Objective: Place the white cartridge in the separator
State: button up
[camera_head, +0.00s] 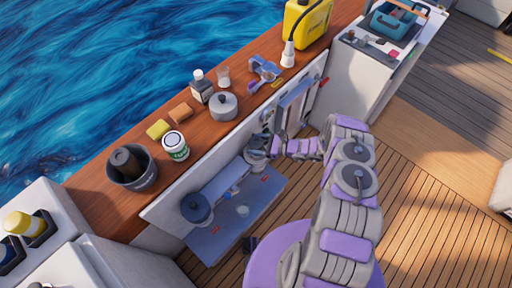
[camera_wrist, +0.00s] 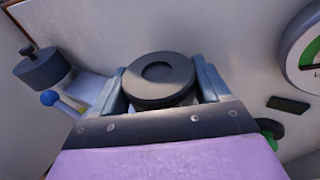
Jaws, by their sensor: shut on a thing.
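My gripper (camera_head: 262,148) is at the open engine hatch in the counter's side. In the wrist view its two blue fingers (camera_wrist: 161,90) stand either side of a dark-topped cylinder (camera_wrist: 160,78) and are shut on it. The cylinder has a round dimple on top and a paler side just below. Most of its body is hidden by my gripper, so I cannot tell surely whether it is the white cartridge, or whether it touches a separator below.
The lowered blue-grey panel (camera_head: 213,245) sticks out below the hatch. The wooden counter (camera_head: 105,190) holds a pot (camera_head: 224,106), a can (camera_head: 175,146) and bottles.

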jog(key=shift+f, duration=1.2)
jog(key=shift+f+b, duration=0.45)
jog(key=shift+f, duration=0.15)
jog(key=o, duration=1.4)
jog(key=shift+r, duration=0.1)
